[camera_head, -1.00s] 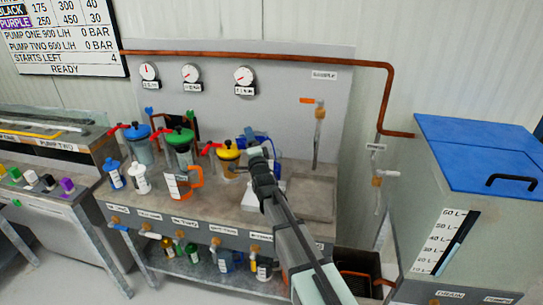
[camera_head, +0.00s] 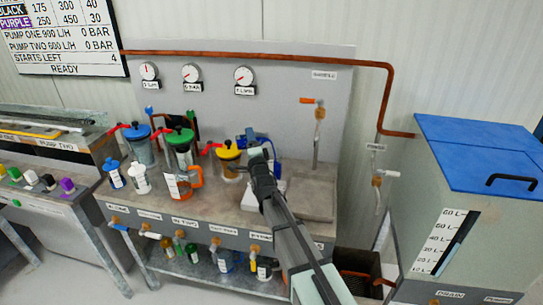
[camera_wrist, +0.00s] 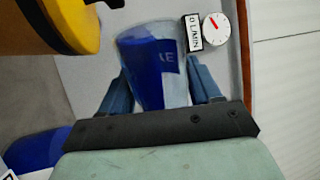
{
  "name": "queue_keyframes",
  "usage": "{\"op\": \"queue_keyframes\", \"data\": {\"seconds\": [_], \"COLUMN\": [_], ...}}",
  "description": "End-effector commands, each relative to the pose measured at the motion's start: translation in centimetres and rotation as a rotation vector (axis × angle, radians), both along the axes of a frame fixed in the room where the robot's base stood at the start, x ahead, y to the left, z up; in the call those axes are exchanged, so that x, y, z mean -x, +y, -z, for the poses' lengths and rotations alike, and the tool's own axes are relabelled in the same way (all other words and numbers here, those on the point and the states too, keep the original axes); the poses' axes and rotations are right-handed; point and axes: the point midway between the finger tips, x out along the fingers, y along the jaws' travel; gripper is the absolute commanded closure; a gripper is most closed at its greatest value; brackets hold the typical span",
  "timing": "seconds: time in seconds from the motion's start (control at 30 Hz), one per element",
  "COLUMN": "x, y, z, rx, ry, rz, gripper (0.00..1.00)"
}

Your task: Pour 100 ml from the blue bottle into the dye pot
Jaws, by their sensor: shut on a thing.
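My gripper (camera_head: 257,147) is over the bench, just right of the yellow-lidded pot (camera_head: 228,155). In the wrist view its two fingers (camera_wrist: 162,80) are shut on a clear vessel with blue in it, which I take to be the blue bottle (camera_wrist: 150,65). The label on it is only partly readable. In the head view the arm mostly hides it, with some blue showing beside the fingers. The yellow lid (camera_wrist: 75,20) is close by at the wrist view's upper left. I cannot tell which vessel is the dye pot.
A blue-lidded pot (camera_head: 139,146), a green-lidded pot (camera_head: 181,150), an orange-handled jug (camera_head: 180,184) and small bottles (camera_head: 140,177) stand left on the bench. A sink (camera_head: 314,199) lies right. A large blue-lidded tank (camera_head: 475,155) stands farther right. Gauges (camera_head: 190,74) line the back panel.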

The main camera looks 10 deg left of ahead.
Motion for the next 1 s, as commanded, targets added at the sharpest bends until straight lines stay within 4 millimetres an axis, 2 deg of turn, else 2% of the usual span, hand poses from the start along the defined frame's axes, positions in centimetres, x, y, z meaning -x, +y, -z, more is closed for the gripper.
{"op": "queue_keyframes", "data": {"seconds": [1.0], "x": [-0.04], "y": [-0.05], "z": [0.2], "rx": [-0.059], "ry": [0.027], "rz": [0.0], "gripper": [0.75]}}
